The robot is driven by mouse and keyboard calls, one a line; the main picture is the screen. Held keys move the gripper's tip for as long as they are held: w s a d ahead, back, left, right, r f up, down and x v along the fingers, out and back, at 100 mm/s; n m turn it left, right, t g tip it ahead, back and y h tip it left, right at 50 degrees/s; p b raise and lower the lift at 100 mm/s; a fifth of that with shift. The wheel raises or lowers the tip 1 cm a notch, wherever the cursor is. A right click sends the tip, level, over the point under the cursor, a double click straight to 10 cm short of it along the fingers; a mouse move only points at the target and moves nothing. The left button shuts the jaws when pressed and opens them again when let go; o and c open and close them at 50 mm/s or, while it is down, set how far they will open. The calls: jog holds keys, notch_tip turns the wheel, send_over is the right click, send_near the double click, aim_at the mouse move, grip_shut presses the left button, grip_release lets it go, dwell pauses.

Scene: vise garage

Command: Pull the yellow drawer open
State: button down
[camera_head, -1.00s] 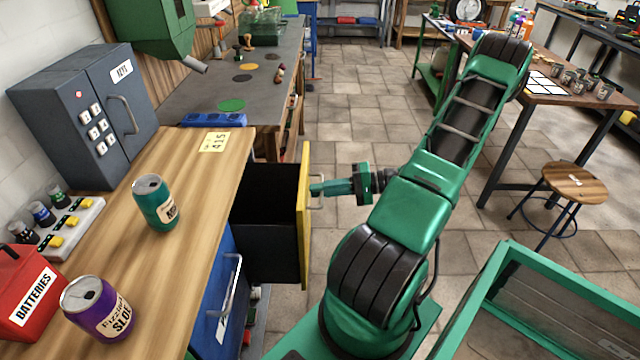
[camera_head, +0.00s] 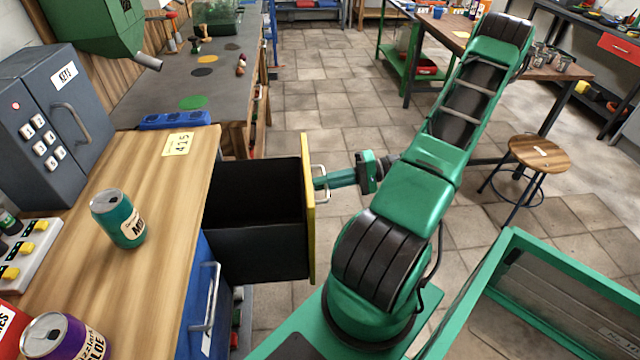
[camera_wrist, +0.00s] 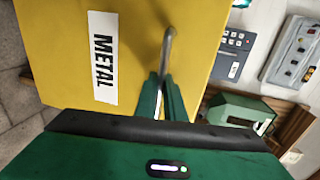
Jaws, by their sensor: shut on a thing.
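The yellow drawer (camera_head: 308,212) stands pulled out of the wooden-topped cabinet, with its dark inside (camera_head: 255,205) showing and no contents visible. Its yellow front faces right, toward my arm. My gripper (camera_head: 320,182) is shut on the metal bar handle (camera_head: 322,172) of the drawer. In the wrist view the yellow front (camera_wrist: 140,40) bears a white "METAL" label (camera_wrist: 104,58), and my green fingers (camera_wrist: 164,100) close around the lower end of the handle (camera_wrist: 167,50).
A blue drawer (camera_head: 207,290) with a metal handle sits below. A teal can (camera_head: 118,218) and a purple can (camera_head: 58,338) stand on the worktop (camera_head: 150,280). A green-framed bin (camera_head: 505,260) is at the lower right. A stool (camera_head: 540,152) stands beyond on open tiled floor.

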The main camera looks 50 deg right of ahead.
jog(key=c, duration=2.1)
grip_release()
jog(key=shift+d+f, duration=0.15)
jog(key=v, duration=1)
jog(key=shift+s+d, duration=0.2)
jog(key=shift+d, duration=0.05)
